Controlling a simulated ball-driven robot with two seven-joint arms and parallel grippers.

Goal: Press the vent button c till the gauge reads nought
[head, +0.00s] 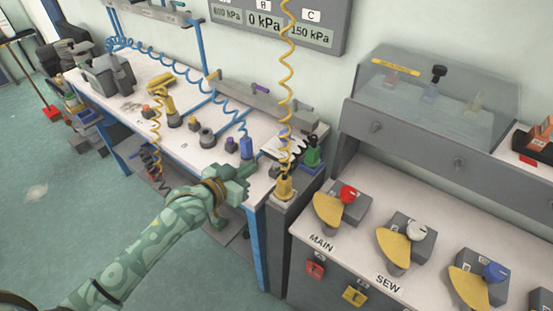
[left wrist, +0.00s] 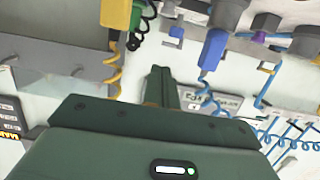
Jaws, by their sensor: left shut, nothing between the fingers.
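The gauge panel (head: 277,25) on the wall reads 0 kPa under B and 150 kPa under C; a third reading at its left looks like 600 kPa. My left gripper (head: 250,172) is shut and empty at the bench's right front, below a blue connector (head: 246,148). Its closed fingers (left wrist: 163,85) show in the left wrist view.
Coiled blue hoses (head: 182,72) and a yellow hose (head: 287,90) hang around the bench (head: 130,92). A yellow connector (head: 285,187) and a green one (head: 313,150) stand right of my gripper. A console (head: 355,230) with yellow levers is at the right.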

